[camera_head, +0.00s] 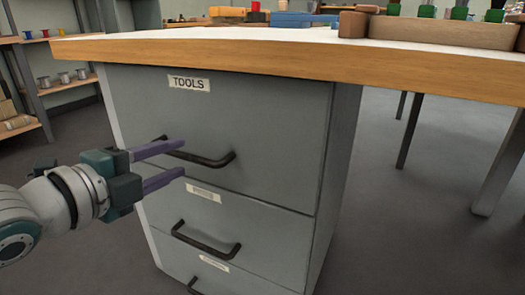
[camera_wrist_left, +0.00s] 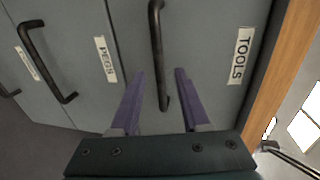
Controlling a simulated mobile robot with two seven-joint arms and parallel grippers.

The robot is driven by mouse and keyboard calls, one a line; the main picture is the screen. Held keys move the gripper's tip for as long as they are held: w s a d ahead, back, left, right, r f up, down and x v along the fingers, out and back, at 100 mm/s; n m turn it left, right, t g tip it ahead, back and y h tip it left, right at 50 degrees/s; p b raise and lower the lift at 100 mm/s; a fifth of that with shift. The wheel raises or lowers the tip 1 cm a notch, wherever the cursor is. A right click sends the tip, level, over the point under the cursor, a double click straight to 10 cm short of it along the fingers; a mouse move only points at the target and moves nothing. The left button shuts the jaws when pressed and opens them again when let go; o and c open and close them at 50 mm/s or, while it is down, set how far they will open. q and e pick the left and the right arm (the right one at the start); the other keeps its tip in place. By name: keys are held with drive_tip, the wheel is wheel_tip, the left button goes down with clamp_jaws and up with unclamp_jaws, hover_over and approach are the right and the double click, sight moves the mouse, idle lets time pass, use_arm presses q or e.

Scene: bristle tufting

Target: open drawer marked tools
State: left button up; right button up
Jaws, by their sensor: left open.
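The drawer marked TOOLS (camera_head: 265,120) is the top drawer of a grey cabinet under the workbench, and its front is flush with the cabinet. Its dark bar handle (camera_head: 205,158) is below the label. It also shows in the left wrist view, where the handle (camera_wrist_left: 157,50) runs down between my finger tips. My left gripper (camera_head: 178,159) is open, with one purple finger above the handle's left end and one below it. In the left wrist view the fingers (camera_wrist_left: 158,82) stand on either side of the handle, apart from it. My right gripper is not in view.
Two more drawers lie below, with a middle handle (camera_head: 205,240); the middle label (camera_wrist_left: 105,59) reads PEGS. The wooden benchtop (camera_head: 300,59) overhangs the cabinet and carries blocks and tools. A shelf with spools (camera_head: 62,77) stands at the left.

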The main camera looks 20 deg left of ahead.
sight(181, 156)
use_arm(q)
drive_tip(key=shift+b+x, duration=0.6)
drive_tip(key=shift+x, duration=1.05)
clamp_jaws()
